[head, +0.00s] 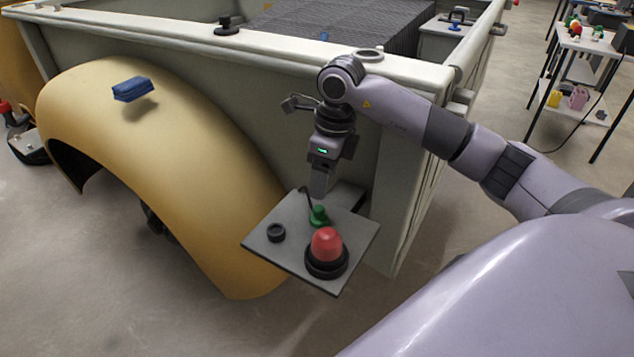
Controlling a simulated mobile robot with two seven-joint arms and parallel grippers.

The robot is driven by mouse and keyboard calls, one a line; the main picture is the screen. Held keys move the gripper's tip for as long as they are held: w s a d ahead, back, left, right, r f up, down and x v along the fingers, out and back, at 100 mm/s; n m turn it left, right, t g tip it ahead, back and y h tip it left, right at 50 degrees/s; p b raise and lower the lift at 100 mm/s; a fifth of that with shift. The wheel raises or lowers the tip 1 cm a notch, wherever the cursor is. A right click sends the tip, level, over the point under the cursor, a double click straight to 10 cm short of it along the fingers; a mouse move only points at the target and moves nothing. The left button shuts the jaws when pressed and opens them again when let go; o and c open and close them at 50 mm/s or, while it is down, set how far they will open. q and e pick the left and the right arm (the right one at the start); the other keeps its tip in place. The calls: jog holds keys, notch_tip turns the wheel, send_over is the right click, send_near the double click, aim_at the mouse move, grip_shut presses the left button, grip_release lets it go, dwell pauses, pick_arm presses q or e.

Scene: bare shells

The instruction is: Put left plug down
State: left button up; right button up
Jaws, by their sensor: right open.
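A grey plate (297,266) juts out beside the trailer's corner. On it are a small green plug-like piece (319,216), a black ring-shaped piece (276,232) to its left, and a red dome (326,243) on a black base in front. I cannot tell which of these the task calls the left plug. My right gripper (320,196) points down just above and behind the green piece, its fingertips close to it. Nothing is clearly held in it. A thin dark curved piece shows beside the fingers. My left gripper is out of view.
The cream trailer wall (250,75) stands behind the plate. A yellow fender (190,165) curves at left, with a blue block (132,89) at its top. A table (585,42) with small objects stands at far right. The floor in front is clear.

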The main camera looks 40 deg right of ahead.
notch_tip(320, 180, up, 2)
jog(key=shift+s+d+r+p, duration=0.1)
jog(key=shift+r+p, duration=0.1)
jog(key=shift+p, duration=0.3)
jog(key=shift+s+f, duration=0.1)
